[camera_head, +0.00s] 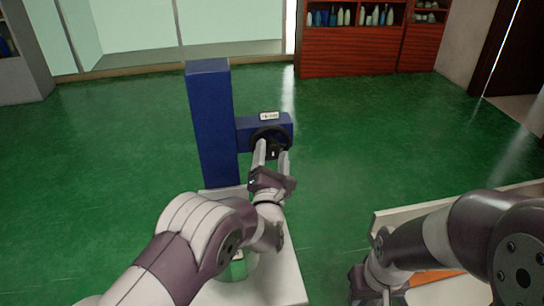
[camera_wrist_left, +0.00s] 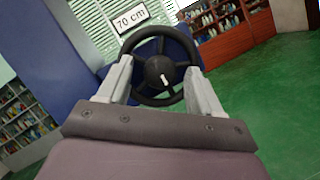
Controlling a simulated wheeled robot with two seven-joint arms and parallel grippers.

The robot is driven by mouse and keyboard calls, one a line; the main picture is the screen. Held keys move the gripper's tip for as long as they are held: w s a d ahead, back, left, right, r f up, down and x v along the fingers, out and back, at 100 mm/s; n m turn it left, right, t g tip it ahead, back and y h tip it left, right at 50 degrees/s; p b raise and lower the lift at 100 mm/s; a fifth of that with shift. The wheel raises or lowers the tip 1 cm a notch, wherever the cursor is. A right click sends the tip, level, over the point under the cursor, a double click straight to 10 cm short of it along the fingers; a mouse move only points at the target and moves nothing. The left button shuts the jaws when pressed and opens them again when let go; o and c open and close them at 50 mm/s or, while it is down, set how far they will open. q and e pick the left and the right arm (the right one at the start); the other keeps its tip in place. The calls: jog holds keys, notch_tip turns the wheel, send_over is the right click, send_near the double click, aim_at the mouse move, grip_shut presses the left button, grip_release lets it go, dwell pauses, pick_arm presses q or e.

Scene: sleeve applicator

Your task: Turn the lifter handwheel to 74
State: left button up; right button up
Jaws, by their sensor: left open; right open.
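The black lifter handwheel (camera_head: 268,137) is on the front of a blue block fixed to a blue column (camera_head: 212,120). In the left wrist view the handwheel (camera_wrist_left: 160,70) shows a dark hub with a short white mark. A display above it (camera_wrist_left: 131,15) reads 70 cm; in the head view the display (camera_head: 269,116) is too small to read. My left gripper (camera_head: 272,158) is open, its fingers (camera_wrist_left: 160,82) on either side of the wheel's near part; contact cannot be told. My right gripper (camera_head: 368,290) is low at the right, its fingertips largely hidden.
A white table (camera_head: 290,280) stands below the column, with a green and white object (camera_head: 238,266) partly hidden behind my left arm. A pale-walled tray or bench (camera_head: 400,214) with something orange lies under my right arm. Green floor around is clear; shelves stand far back.

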pick_arm(q)
jog(key=shift+w+a+f, duration=0.1)
jog(key=c, duration=1.1)
jog(key=shift+o, duration=0.2)
jog(key=shift+m, duration=0.5)
